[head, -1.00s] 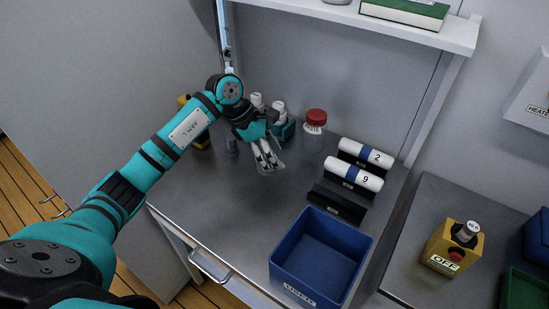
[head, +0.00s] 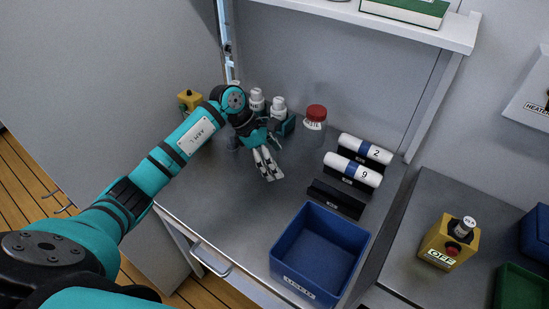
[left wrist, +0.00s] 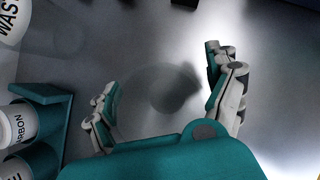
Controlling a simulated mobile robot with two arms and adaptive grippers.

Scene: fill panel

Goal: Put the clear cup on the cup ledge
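My left gripper (head: 269,165) is low over the middle of the steel worktop, in front of the white bottles. In the left wrist view my left gripper (left wrist: 168,98) has its fingers spread wide apart. A faint dark round patch shows on the worktop between them; I cannot tell whether it is the clear cup or a shadow. I cannot make out the clear cup with certainty in either view. No part is clearly marked as the cup ledge. My right gripper is out of view.
White bottles (head: 278,106) in a teal holder and a red-lidded jar (head: 315,118) stand behind the gripper. Two white rolls (head: 353,170) in black cradles and a blue bin (head: 319,256) are to the right. A yellow box (head: 449,246) stands on the right counter.

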